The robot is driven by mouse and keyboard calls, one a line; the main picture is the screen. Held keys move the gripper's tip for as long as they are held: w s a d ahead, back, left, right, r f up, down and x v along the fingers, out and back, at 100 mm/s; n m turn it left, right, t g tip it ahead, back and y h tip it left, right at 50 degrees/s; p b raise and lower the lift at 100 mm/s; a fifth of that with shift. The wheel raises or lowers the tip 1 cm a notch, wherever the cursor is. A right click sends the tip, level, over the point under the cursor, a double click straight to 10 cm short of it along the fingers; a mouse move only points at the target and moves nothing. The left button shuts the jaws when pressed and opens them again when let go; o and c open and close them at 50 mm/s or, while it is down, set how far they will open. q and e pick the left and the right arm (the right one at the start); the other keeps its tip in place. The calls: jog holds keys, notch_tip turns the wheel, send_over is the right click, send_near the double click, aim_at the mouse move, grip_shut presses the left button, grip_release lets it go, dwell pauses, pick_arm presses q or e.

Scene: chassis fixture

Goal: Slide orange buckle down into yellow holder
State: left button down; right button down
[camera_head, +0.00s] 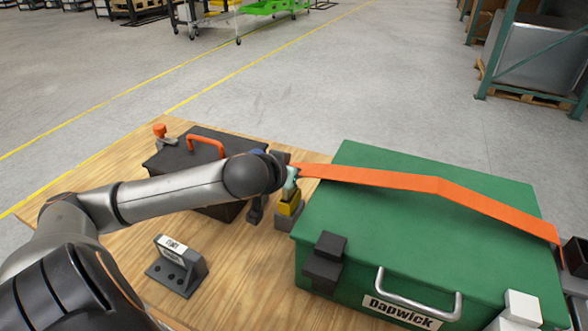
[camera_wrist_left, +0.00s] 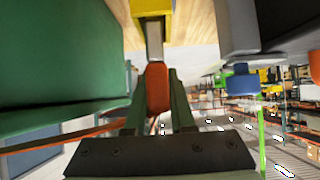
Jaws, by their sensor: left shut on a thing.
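My left gripper (camera_head: 291,184) is over the wooden table, beside the green case's left edge. In the left wrist view its two fingers (camera_wrist_left: 157,92) are closed on the orange buckle (camera_wrist_left: 157,76). A grey metal tongue (camera_wrist_left: 154,42) extends from the buckle toward the yellow holder (camera_wrist_left: 151,7). I cannot tell whether the tongue is inside the holder or only against it. In the head view the yellow holder (camera_head: 289,208) stands upright on a grey base, just below the fingers. The buckle is hidden there by my gripper.
An orange strap (camera_head: 400,180) runs across the green case (camera_head: 400,235) to its far right edge. A dark box with an orange handle (camera_head: 205,142) stands left, behind my arm. A grey labelled bracket (camera_head: 178,263) stands at the front. Bare table lies between bracket and case.

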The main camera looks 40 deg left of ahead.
pick_arm(q)
jog(key=shift+f+b, duration=0.5)
jog(key=shift+f, duration=0.55)
pick_arm(e)
jog(key=shift+f, duration=0.5)
pick_arm(q)
jog(key=c, duration=0.7)
grip_release()
pick_arm(e)
jog(key=shift+r, duration=0.1)
